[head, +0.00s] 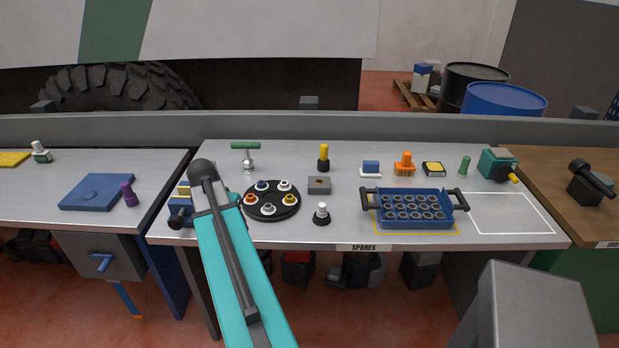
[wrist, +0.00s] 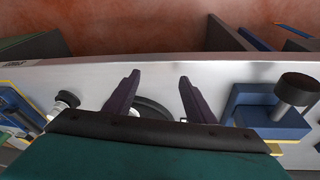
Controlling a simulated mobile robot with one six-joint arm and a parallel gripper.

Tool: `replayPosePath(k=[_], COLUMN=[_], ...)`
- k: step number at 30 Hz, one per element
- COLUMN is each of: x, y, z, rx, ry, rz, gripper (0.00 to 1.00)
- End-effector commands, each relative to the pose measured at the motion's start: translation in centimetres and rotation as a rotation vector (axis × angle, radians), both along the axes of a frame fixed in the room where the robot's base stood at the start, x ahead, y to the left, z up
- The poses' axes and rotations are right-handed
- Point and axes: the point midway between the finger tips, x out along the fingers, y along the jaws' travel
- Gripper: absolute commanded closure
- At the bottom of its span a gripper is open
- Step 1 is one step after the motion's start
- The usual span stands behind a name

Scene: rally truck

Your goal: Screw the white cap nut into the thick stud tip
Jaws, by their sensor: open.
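A round black tray (head: 271,214) on the grey bench holds several nuts with coloured collars, seen in the head view. A whitish one (head: 284,185) sits at its back right, but I cannot tell which is the white cap nut. A short stud with a black base and white top (head: 321,213) stands right of the tray; whether it is the thick stud is unclear. In the wrist view my gripper (wrist: 159,79) is open and empty, its dark fingers apart above the bench. The tray (wrist: 152,106) shows partly behind them, mostly hidden by the gripper body.
A blue fixture with a dark knob (wrist: 270,108) stands close beside the gripper. A blue crate (head: 415,220) with several dark round sockets stands to the right. A grey block (head: 319,186) and yellow-topped post (head: 323,154) stand behind. The white-outlined area (head: 508,213) is clear.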

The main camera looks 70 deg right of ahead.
Motion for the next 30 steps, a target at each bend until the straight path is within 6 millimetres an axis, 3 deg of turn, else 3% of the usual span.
replayPosePath(k=[1, 6, 15, 21, 30], x=[-1.2, -6.0, -15.3, -18.8, -19.4], y=[-1.9, -7.0, -13.9, -15.7, -15.9], z=[1.3, 4.4, 10.0, 11.9, 12.2], rx=[-0.014, -0.055, -0.128, -0.156, -0.160], ry=[-0.009, -0.024, -0.050, -0.059, -0.059], rz=[-0.056, -0.249, -0.572, -0.684, -0.702], gripper=[0.50, 0.50, 0.50, 0.50, 0.50])
